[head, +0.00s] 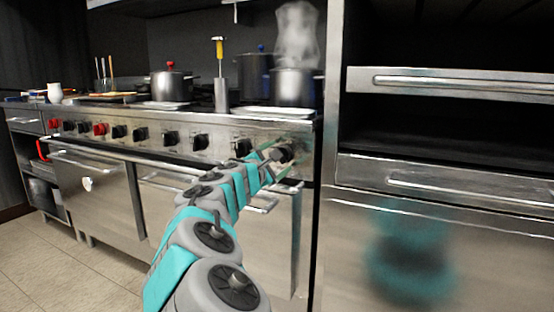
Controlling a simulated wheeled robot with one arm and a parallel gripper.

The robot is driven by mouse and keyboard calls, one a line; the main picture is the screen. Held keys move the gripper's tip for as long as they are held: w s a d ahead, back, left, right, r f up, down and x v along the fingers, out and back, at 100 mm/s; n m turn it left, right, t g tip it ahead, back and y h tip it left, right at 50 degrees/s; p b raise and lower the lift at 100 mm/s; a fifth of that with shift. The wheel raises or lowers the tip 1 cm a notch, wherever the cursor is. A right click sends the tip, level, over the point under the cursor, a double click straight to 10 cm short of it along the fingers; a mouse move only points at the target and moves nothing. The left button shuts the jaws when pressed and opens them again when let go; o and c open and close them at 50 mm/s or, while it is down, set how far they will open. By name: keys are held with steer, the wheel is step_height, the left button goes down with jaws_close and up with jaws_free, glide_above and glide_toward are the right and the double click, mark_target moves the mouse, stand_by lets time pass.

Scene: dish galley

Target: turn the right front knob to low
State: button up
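The right front knob (282,154) is a black dial at the right end of the row on the range's steel front panel. My gripper (280,163) is in front of it, with one finger above and left of the knob and the other below it. The fingers look spread with the knob between them, and I see no clear contact. My arm comes up from the bottom of the head view. The knob's pointer and markings are too small to read.
More black and red knobs run left along the panel (225,134). Oven handles (225,190) jut out below. A steel cabinet (440,240) stands close on the right. Floor is clear at lower left.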

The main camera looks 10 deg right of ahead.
steer(key=v, duration=0.8)
steer(key=shift+w, duration=0.1)
